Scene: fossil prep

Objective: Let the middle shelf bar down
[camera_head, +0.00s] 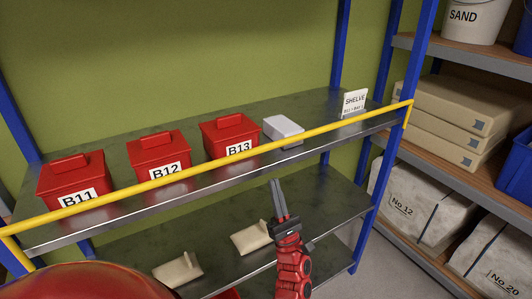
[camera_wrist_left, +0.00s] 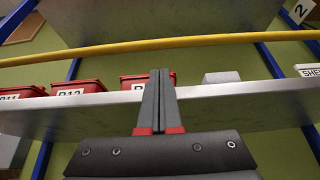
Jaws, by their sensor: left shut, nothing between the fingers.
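The yellow shelf bar (camera_head: 275,145) runs across the front of the middle shelf (camera_head: 62,237), between the blue posts. It sits above the shelf's front edge, in front of the boxes, and its ends bend down at both sides. It also spans the left wrist view (camera_wrist_left: 200,42), above the shelf edge. My left gripper (camera_head: 277,182) is shut and empty, pointing up, and appears below the bar in the head view. In the left wrist view its closed fingers (camera_wrist_left: 160,72) overlap the shelf edge, with their tips below the bar; no contact shows. My right gripper is not in view.
Red boxes B11 (camera_head: 72,178), B12 (camera_head: 158,152) and B13 (camera_head: 230,135), a pale block (camera_head: 283,130) and a sign (camera_head: 354,102) stand on the middle shelf. Pale bags (camera_head: 252,238) lie below. A loaded rack (camera_head: 450,55) stands at right.

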